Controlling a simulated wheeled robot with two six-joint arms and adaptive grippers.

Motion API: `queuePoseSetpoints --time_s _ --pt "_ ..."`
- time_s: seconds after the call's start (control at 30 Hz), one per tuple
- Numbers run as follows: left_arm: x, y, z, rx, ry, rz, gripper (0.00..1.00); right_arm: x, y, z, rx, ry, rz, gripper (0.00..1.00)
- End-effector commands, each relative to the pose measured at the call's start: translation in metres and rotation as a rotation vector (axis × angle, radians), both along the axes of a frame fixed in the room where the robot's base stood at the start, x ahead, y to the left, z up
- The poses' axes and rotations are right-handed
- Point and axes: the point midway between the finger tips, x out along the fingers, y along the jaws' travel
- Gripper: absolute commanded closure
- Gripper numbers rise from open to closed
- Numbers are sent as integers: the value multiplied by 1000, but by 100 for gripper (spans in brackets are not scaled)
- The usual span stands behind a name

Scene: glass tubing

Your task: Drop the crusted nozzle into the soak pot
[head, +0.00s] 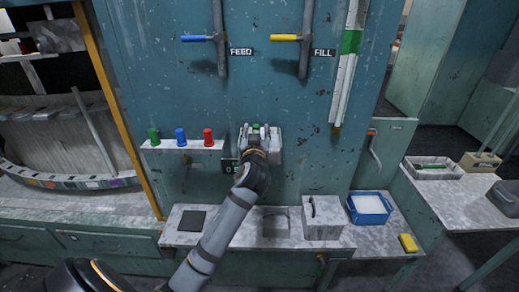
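My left gripper (260,134) is up against a pale fixture (274,146) on the teal wall panel, with its arm reaching up from the bottom left. Something small and green shows between or just behind its fingers; I cannot tell whether it is held. No crusted nozzle can be made out clearly. A blue tub (370,218) with a whitish filling stands at the right of the lower ledge; I cannot tell whether it is the soak pot. A grey box (322,219) with a dark slot stands left of it. My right gripper is not in view.
Green (153,136), blue (180,137) and red (208,137) pieces stand on a small shelf (183,145). FEED (221,42) and FILL (305,42) levers hang above. The ledge holds a dark pad (192,221) and a yellow block (408,243).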

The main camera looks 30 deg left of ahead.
Motion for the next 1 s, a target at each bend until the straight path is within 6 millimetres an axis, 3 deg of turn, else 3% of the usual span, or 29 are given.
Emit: queuePoseSetpoints --time_s 0.23,0.5,0.63,1.0 --pt "-5 -4 -1 -2 1 -1 53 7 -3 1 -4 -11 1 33" --pt "-48 -30 -2 -8 1 -1 53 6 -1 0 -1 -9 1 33" --pt "-60 -38 -1 -4 1 -1 53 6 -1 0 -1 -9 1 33" --pt "-64 -40 0 1 -1 0 53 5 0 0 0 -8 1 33"
